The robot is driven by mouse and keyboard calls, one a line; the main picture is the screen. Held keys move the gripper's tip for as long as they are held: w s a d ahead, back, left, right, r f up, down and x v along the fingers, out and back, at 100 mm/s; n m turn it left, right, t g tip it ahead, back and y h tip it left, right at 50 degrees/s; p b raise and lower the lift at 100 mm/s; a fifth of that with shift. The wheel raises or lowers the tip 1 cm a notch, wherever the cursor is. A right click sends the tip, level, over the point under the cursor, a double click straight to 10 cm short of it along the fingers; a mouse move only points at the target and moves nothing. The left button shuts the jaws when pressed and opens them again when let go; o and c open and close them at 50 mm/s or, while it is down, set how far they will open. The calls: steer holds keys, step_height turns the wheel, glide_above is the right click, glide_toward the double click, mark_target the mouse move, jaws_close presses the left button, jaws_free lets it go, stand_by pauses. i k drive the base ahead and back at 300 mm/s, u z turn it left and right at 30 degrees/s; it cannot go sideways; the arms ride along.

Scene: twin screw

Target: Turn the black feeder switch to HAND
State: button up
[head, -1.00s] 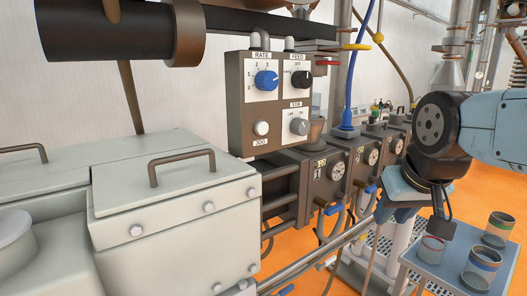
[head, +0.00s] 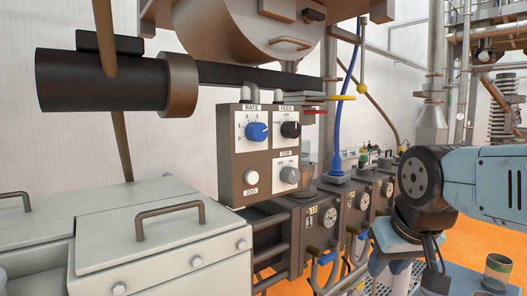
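The black feeder switch (head: 290,129) is a round knob under the FEED label, at the upper right of a grey-brown control box (head: 264,190) in the head view. Its pointer direction and small position labels are too small to read surely. My gripper (head: 422,268) hangs at the lower right, fingers pointing down, well to the right of the box and below the switch. Its fingers appear spread apart, with nothing seen between them. It touches neither the switch nor the box.
The box also carries a blue RATE knob (head: 257,131), a grey knob (head: 289,175) and a white JOG button (head: 251,176). Gauge blocks (head: 327,222) and a blue hose (head: 338,120) lie between box and gripper. A cup (head: 497,272) stands at the lower right.

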mark_target(291, 130)
steer(key=z, duration=0.2)
steer(key=k, duration=1.5)
steer(key=u, duration=0.75)
steer(key=i, duration=1)
